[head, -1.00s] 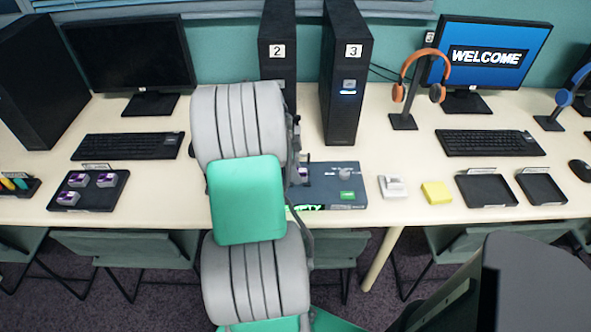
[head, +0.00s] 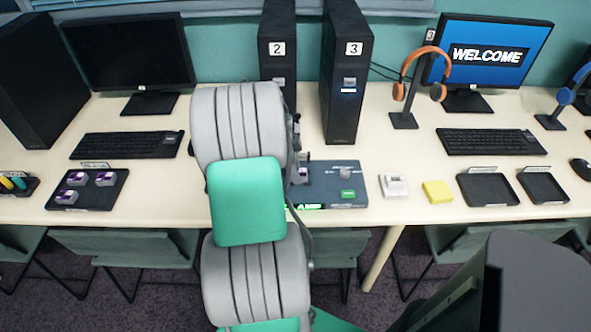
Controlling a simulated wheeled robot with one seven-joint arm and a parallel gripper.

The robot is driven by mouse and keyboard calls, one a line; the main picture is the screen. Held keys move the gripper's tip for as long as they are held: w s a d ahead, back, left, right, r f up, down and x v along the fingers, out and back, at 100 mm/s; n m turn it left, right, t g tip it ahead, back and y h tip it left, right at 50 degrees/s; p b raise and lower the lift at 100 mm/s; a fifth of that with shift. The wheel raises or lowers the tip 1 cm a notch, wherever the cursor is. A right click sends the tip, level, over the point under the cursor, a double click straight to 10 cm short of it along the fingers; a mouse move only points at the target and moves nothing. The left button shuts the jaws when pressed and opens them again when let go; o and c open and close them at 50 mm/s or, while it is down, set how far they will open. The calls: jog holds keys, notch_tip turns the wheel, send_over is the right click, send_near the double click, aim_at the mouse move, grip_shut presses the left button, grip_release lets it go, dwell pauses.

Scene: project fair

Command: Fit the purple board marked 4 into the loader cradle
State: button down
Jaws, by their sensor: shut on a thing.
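The loader (head: 328,187) is a dark blue-grey box on the desk with a knob, a green button and a lit green display at its front edge. The display text is partly covered by my arm; its end looks like "AMP". My gripper (head: 303,160) shows only in part at the loader's left side, behind my arm. It is shut on a small purple and white board (head: 303,173), low at the loader. The cradle is hidden, so I cannot tell how the board sits in it. The number 4 is not readable.
A black tray (head: 98,203) with several purple-and-white pieces lies left. Right of the loader are a white switch-like block (head: 394,186), a yellow block (head: 437,192) and two empty black trays (head: 487,201). Computer towers (head: 345,110) stand behind.

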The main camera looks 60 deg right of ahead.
dwell(0.4)
jog(key=c, duration=0.9)
grip_release()
jog(key=shift+o, duration=0.2)
jog(key=shift+r, duration=0.1)
jog(key=shift+r+p, duration=2)
jog(key=shift+r, duration=1.4)
